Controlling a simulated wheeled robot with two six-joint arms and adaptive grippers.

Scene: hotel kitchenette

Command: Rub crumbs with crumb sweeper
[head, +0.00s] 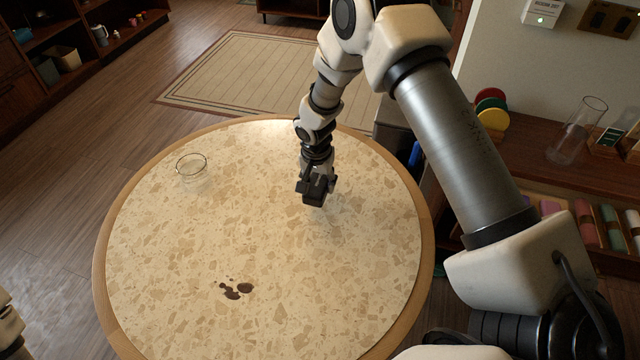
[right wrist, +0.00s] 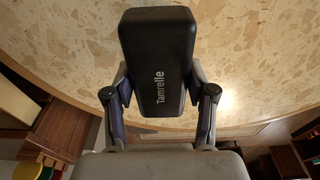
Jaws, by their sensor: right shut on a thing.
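The crumb sweeper is a black block (head: 313,198) with rounded edges. In the right wrist view the sweeper (right wrist: 158,60) shows pale "Tamrelle" lettering. My right gripper (head: 316,186) is shut on it, with one finger on each side; the fingers also show in the right wrist view (right wrist: 158,98). It is over the far right-centre part of the round table (head: 180,250). I cannot tell whether the sweeper touches the top. The crumbs are a small group of dark brown spots (head: 235,290) at the near left-centre, well apart from the sweeper. My left gripper is out of view.
A clear glass bowl (head: 191,168) stands near the table's left far edge. The tabletop between sweeper and crumbs is clear. At the right, a wooden shelf holds coloured discs (head: 491,110), a glass cylinder (head: 575,135) and rolled cloths (head: 585,225). A striped rug (head: 245,70) lies behind.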

